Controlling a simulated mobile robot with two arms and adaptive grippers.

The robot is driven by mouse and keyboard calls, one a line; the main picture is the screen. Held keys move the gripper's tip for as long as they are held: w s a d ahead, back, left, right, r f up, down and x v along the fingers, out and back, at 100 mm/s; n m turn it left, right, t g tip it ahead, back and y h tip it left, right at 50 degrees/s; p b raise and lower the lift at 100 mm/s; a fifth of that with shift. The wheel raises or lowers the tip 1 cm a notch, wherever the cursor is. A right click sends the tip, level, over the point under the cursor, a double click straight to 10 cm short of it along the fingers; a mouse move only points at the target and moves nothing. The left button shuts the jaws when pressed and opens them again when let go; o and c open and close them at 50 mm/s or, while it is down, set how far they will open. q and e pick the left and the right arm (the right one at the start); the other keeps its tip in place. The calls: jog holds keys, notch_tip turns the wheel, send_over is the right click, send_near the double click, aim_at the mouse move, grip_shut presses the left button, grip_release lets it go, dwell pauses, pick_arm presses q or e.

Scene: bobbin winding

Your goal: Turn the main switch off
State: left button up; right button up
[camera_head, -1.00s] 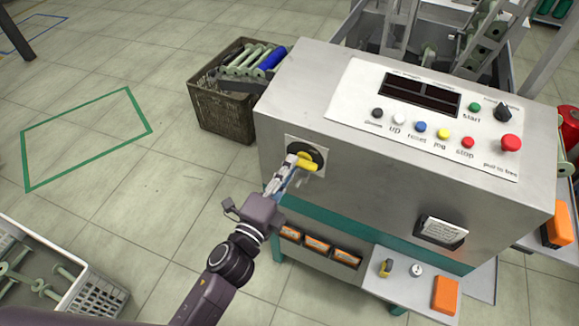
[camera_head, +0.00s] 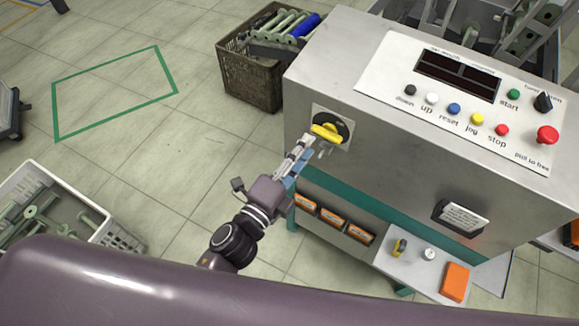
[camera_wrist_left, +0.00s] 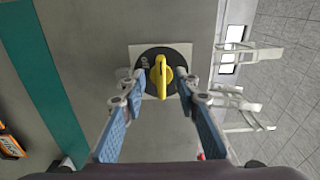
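The main switch is a yellow handle (camera_head: 327,133) on a black round dial, set on a pale square plate on the grey machine's front. In the left wrist view the yellow handle (camera_wrist_left: 162,76) stands upright in the picture, with small lettering on the dial to its left that I cannot read clearly. My left gripper (camera_head: 306,146) is just in front of the switch. In the wrist view the left gripper's fingers (camera_wrist_left: 163,82) are open, one on each side of the handle, with gaps between. My right gripper is not in view.
The control panel (camera_head: 385,70) with coloured buttons and a red knob (camera_head: 547,136) is on the machine's top. A small shelf (camera_head: 408,268) with an orange box (camera_head: 455,282) juts out below. A brown crate (camera_head: 232,76) stands behind left, a white crate (camera_head: 110,236) at left. The floor between is clear.

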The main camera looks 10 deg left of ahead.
pick_arm(q)
jog(key=v, duration=0.7)
jog(key=shift+s, duration=0.3)
jog(key=shift+a, duration=0.1)
jog(key=s+a+f+n+g+y, duration=0.2)
jog(key=s+a+f+n, duration=0.15)
jog(key=f, duration=0.85)
jog(key=s+a+f+n+g+y, duration=0.1)
jog(key=s+a+f+n+g, duration=0.2)
jog(key=f, duration=0.9)
jog(key=s+a+f+n+g+y, duration=0.15)
jog(key=f+n, duration=0.25)
jog(key=f, duration=0.8)
jog(key=s+a+f+n+g, duration=0.2)
jog(key=s+f+n+g, duration=0.1)
jog(key=s+f, duration=0.3)
jog(key=s+a+f+n+g+y, duration=0.1)
jog(key=s+a+f+n+g, duration=0.2)
jog(key=s+f, duration=0.3)
jog(key=s+a+f+n+g+y, duration=0.1)
jog(key=s+a+f+n+g, duration=0.2)
jog(key=s, duration=1)
notch_tip(320, 180, down, 3)
jog(key=shift+s+a+f, duration=0.15)
jog(key=shift+s+a, duration=0.1)
jog(key=shift+s, duration=0.05)
jog(key=shift+y, duration=0.25)
